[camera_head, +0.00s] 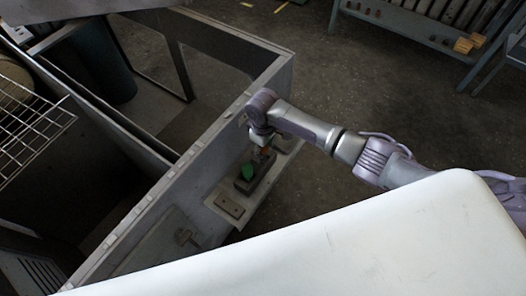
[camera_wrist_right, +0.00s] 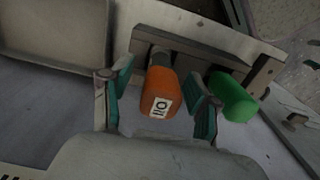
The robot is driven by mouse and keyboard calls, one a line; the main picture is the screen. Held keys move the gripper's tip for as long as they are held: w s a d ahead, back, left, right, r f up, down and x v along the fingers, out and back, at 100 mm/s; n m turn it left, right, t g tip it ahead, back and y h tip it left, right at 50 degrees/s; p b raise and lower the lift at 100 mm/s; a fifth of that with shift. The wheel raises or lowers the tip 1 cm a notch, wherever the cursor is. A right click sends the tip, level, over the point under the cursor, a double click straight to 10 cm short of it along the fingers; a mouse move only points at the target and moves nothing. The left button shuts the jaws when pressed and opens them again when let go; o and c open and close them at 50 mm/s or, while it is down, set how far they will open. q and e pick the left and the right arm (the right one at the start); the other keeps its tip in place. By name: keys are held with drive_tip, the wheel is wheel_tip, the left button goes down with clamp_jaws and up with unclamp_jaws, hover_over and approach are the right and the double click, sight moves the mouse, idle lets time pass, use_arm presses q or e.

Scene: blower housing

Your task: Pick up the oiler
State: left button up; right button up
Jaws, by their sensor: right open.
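The oiler is an orange bottle with a white "OIL" label. It shows in the right wrist view (camera_wrist_right: 160,92), its far end at a grey rack (camera_wrist_right: 205,50). In the head view, only a bit of orange (camera_head: 265,151) shows just below my right gripper (camera_head: 262,140). In the wrist view, my right gripper (camera_wrist_right: 158,105) is open, with one teal-padded finger on each side of the oiler. I see a gap on the left and a narrower one on the right. My left gripper is in neither view.
A green object (camera_wrist_right: 233,97) is close outside the right finger in the wrist view; it also shows in the head view (camera_head: 247,171). The rack is on a small shelf (camera_head: 222,214) on the side of a large grey metal housing (camera_head: 150,205). A bench (camera_head: 420,30) stands at the back right.

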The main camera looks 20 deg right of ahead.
clamp_jaws()
idle(0.3)
drive_tip(key=shift+r, duration=0.1)
drive_tip(key=shift+r, duration=0.65)
wheel_tip(320, 180, up, 3)
drive_tip(key=shift+f, duration=0.2)
drive_tip(key=s+a+r, duration=0.1)
drive_tip(key=s+r, duration=0.6)
drive_tip(key=s, duration=0.4)
drive_tip(key=shift+s+a+p, duration=0.3)
drive_tip(key=shift+p, duration=0.15)
